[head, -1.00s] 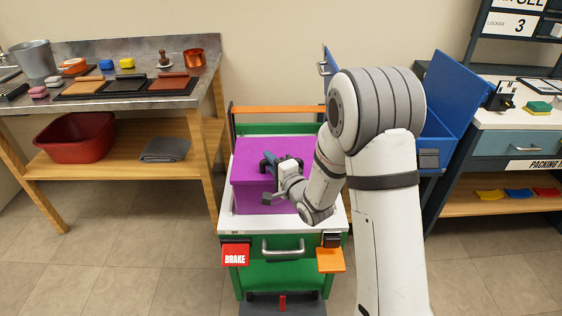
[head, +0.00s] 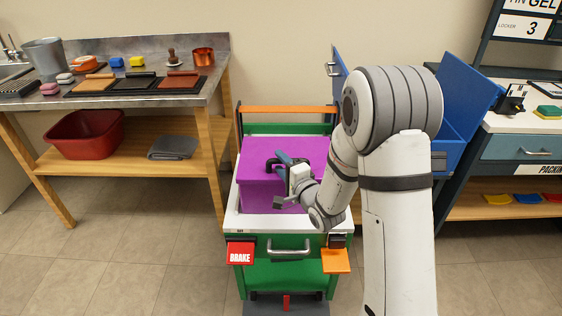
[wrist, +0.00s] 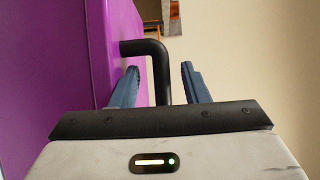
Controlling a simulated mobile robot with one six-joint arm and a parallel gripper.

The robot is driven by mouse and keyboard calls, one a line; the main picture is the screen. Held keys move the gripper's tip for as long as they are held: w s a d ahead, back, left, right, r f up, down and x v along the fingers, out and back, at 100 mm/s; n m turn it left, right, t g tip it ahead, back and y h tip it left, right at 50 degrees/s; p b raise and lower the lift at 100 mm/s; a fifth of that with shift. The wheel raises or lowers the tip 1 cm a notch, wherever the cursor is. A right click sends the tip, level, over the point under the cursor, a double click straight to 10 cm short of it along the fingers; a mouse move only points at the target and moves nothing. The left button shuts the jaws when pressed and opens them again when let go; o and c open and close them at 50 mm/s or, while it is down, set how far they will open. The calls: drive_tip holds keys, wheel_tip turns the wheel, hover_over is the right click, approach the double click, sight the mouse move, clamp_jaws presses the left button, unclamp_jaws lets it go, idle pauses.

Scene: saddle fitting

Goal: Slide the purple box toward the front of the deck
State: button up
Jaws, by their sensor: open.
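The purple box (head: 264,178) sits on the white deck (head: 255,223) of a green cart, set back from the deck's front edge. It has a black bar handle (head: 303,163), which also shows in the wrist view (wrist: 160,75). My gripper (head: 287,160) is at the box's handle, with its blue fingers apart. The purple face of the box (wrist: 50,70) fills the left of that view. My arm hides the deck's right side.
An orange bar (head: 288,109) crosses the cart's back. A red BRAKE tag (head: 240,253) and an orange pedal (head: 335,261) are at the cart's front. A blue open bin (head: 458,105) stands close on the right, and a workbench (head: 215,93) on the left.

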drive_tip(key=v, duration=0.6)
idle(0.3)
